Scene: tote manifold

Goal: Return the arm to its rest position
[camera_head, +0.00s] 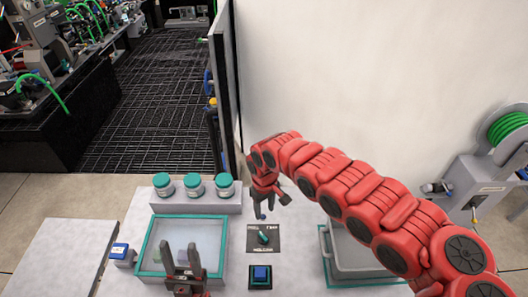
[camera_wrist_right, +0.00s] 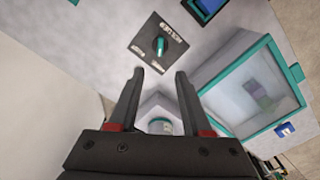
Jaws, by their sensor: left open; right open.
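My right arm, red and segmented, reaches in from the right across the worktable (camera_head: 295,245). Its gripper (camera_head: 264,212) points down behind a black panel with a green knob (camera_head: 263,237), and is open and empty. In the right wrist view its two fingers (camera_wrist_right: 158,78) stand apart, with the knob (camera_wrist_right: 159,46) beyond them and a jar (camera_wrist_right: 160,126) seen between them. My left gripper (camera_head: 181,254) is at the bottom of the head view, open, over the teal-rimmed tray (camera_head: 150,245).
Several teal-lidded jars (camera_head: 194,185) stand on a grey ledge left of my right gripper. A blue button (camera_head: 261,274) sits in front of the knob. A grey tote (camera_head: 355,262) lies under my right arm. A white wall panel (camera_head: 370,80) rises behind.

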